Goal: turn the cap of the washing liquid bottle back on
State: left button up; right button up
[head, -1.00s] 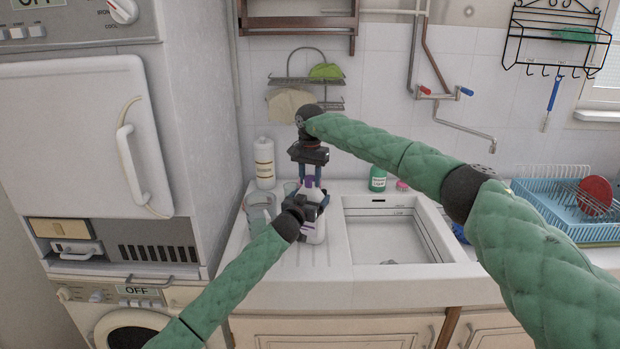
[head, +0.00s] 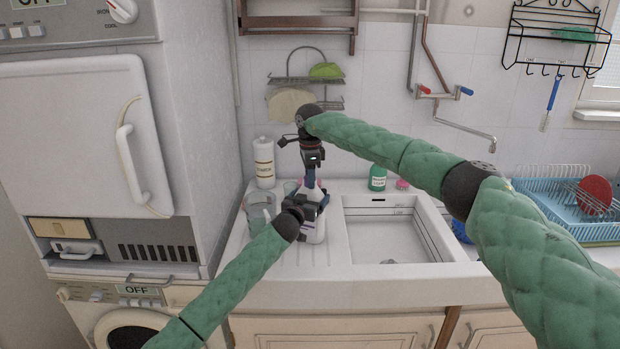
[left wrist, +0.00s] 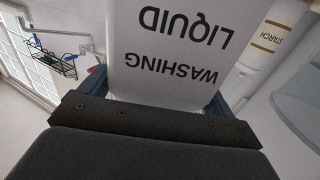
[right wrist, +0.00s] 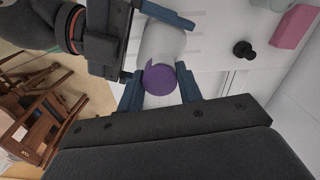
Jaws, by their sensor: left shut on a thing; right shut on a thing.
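The washing liquid bottle (head: 313,230) stands upright on the draining board, white with a lettered label that shows large in the left wrist view (left wrist: 170,45). My left gripper (head: 309,207) is shut on the bottle's upper body from the front left. My right gripper (head: 312,182) points down from above. In the right wrist view its fingers (right wrist: 160,88) are shut on the purple cap (right wrist: 160,78), which sits over the bottle's top. The cap is mostly hidden in the head view; I cannot tell how far it is seated.
A white starch bottle (head: 264,163) stands behind left, with a clear jug (head: 259,212) in front of it. The sink (head: 392,240) is right of the bottle. A green bottle (head: 377,178) and a pink item (head: 402,184) stand behind the sink. A tall appliance (head: 190,120) bounds the left side.

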jog(key=m, duration=0.5)
jog(key=shift+m, duration=0.3)
jog(key=m, duration=0.5)
jog(key=shift+m, duration=0.3)
pick_arm(q)
jog(key=shift+d, duration=0.1)
pick_arm(e)
jog(key=m, duration=0.5)
jog(key=shift+m, duration=0.3)
jog(key=m, duration=0.5)
jog(key=shift+w+m, duration=0.1)
jog(key=shift+m, duration=0.2)
jog(key=o, duration=1.2)
jog(key=shift+c, duration=0.2)
notch_tip(320, 180, up, 12)
